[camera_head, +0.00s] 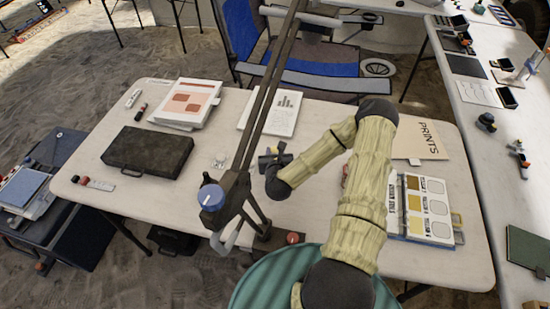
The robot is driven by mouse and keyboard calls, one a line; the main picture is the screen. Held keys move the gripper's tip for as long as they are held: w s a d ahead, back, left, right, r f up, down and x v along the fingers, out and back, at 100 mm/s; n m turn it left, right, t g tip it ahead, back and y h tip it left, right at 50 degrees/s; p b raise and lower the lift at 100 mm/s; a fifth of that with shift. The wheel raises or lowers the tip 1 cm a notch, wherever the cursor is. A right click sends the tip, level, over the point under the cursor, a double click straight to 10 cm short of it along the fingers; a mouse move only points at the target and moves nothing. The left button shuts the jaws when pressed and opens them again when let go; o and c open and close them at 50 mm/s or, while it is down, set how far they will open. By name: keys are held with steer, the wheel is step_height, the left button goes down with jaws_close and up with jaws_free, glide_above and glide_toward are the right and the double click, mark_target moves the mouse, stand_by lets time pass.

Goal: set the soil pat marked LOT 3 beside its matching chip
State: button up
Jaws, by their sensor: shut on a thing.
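My gripper (273,163) is low over the middle of the white table, left of the binder. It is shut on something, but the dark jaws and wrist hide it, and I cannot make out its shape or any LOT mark. An open ring binder page (441,241) lies at the right of the table. The labels are too small to read. My gripper is well apart from the binder.
A dark case (148,150) lies at the table's left. Printed sheets (187,100) and a clipboard (272,112) lie along the back. A slanting boom with a blue knob (210,197) stands close left of my gripper.

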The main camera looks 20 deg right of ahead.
steer(key=shift+f, duration=1.6)
steer(key=shift+f, duration=0.2)
steer(key=o, duration=1)
steer(key=shift+r, duration=0.1)
steer(key=shift+r, duration=0.2)
steer(key=shift+s+a, duration=0.1)
steer(key=shift+s, duration=0.15)
steer(key=shift+b+v, duration=0.35)
steer(key=shift+v, duration=3.15)
